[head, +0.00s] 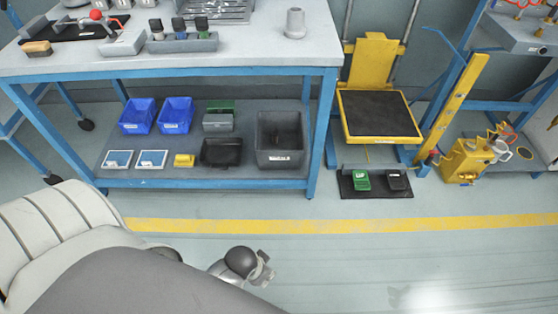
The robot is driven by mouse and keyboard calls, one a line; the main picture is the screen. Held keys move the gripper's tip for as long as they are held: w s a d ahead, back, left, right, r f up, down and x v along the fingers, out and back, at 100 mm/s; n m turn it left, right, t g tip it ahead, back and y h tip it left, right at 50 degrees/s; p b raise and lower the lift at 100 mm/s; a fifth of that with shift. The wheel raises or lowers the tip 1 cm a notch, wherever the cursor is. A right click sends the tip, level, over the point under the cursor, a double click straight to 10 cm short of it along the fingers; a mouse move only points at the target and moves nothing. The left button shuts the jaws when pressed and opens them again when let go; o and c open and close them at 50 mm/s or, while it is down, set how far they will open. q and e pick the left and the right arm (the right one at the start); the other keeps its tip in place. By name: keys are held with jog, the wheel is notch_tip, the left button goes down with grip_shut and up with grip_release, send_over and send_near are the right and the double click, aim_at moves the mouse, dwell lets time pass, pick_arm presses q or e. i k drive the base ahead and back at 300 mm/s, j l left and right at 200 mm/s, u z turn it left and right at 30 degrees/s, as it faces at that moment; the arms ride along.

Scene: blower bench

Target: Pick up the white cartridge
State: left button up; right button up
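A pale, off-white upright cylinder with a wider base (295,23) stands on the right part of the bench top. It is the thing that looks most like the white cartridge, but I cannot be sure of it at this distance. My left gripper (262,272) shows small at the bottom of the head view, over the floor in front of the bench. It is well apart from the cylinder, and nothing shows in it. Its fingers are too small and turned away to tell open from shut. My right gripper is not in view.
The blue-framed bench (250,58) has a lower shelf with blue bins (137,116) and a grey bin (281,140). A grey block with several bottles (182,42) stands left of the cylinder. A yellow lift platform (380,116) stands right. The floor in front is clear.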

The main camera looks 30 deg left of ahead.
aim_at(156, 26)
jog(key=u, duration=1.75)
